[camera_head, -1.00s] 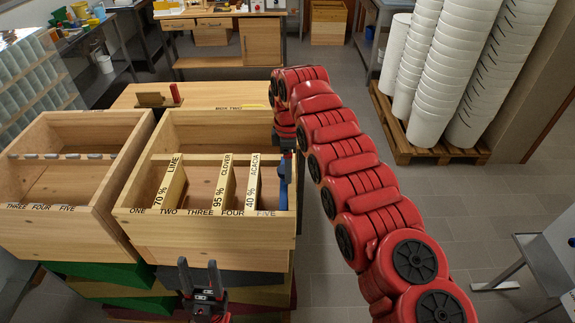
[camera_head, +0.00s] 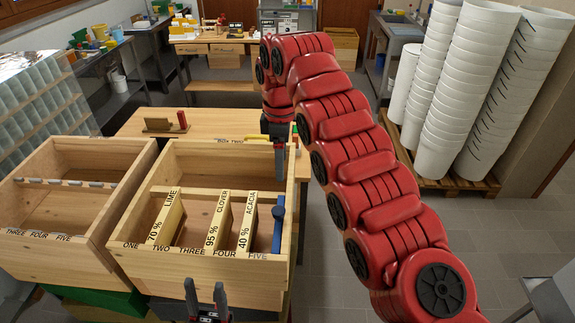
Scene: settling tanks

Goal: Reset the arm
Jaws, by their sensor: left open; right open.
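My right arm is red and comes in from the right. My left gripper (camera_head: 206,293) is at the bottom edge in front of the box, fingers up, open and empty. In the box, frames labelled lime (camera_head: 167,219), clover (camera_head: 219,221) and acacia (camera_head: 248,222) stand in slots.
A second wooden box (camera_head: 60,260) stands to the left. A wooden table (camera_head: 200,122) with a small holder (camera_head: 160,125) lies behind. White buckets (camera_head: 460,90) are stacked on a pallet (camera_head: 455,184) at the right.

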